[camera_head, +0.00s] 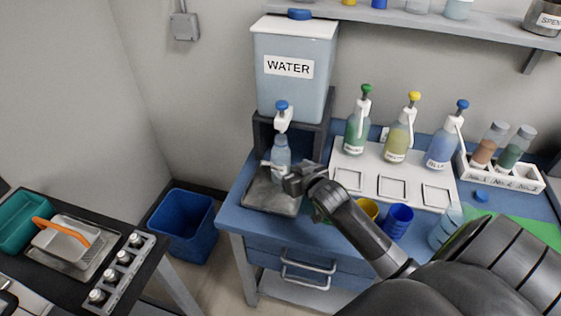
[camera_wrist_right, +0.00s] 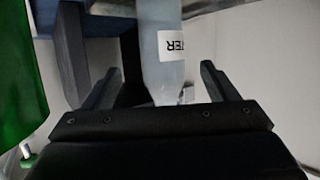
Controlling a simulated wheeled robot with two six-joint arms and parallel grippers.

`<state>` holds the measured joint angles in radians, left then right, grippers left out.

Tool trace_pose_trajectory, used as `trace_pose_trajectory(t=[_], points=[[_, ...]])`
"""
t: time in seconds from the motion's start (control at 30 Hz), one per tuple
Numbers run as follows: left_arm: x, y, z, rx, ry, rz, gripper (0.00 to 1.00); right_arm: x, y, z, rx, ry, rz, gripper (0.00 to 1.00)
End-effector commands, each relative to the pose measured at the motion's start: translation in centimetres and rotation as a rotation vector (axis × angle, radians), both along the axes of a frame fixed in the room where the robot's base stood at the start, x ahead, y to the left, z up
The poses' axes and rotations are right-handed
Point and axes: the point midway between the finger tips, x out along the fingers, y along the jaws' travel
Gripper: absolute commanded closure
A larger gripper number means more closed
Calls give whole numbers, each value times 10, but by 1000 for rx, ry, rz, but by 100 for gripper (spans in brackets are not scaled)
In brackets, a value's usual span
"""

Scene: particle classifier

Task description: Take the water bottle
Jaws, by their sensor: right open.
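The water bottle (camera_head: 280,160) is pale blue and clear, and stands upright on a grey metal tray (camera_head: 262,197) under the tap of the WATER tank (camera_head: 296,85). My right gripper (camera_head: 293,182) is at the bottle's lower right side in the head view and hides part of it. In the right wrist view the bottle (camera_wrist_right: 160,62) appears upside down, with part of its label readable. It shows between the two spread fingers of my right gripper (camera_wrist_right: 163,85), with gaps on both sides. My left gripper is out of view.
A white rack (camera_head: 345,178) with green, yellow and blue-topped bottles stands right of the tank. Yellow and blue cups (camera_head: 398,220) sit near my right forearm. A tube holder (camera_head: 500,174) is farther right. A blue bin (camera_head: 184,222) stands on the floor at left.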

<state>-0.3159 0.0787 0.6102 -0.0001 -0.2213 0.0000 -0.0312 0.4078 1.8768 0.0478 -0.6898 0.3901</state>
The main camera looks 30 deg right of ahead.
Motion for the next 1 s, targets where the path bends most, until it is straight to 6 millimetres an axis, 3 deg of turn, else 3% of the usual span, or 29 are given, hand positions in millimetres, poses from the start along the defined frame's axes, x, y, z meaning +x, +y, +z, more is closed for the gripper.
trace_pose_trajectory(t=[0.1, 0.3, 0.53, 0.73, 1.0], points=[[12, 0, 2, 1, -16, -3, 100, 17, -2, -6, 2, 0, -1, 20], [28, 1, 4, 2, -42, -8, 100, 34, -4, -14, 1, 0, 0, 20], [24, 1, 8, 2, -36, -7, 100, 45, -5, -13, 1, -1, 0, 20], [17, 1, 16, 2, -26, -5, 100, 72, -6, -10, 1, -1, 0, 20], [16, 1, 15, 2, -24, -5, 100, 89, -9, -21, 0, 0, 1, 20]])
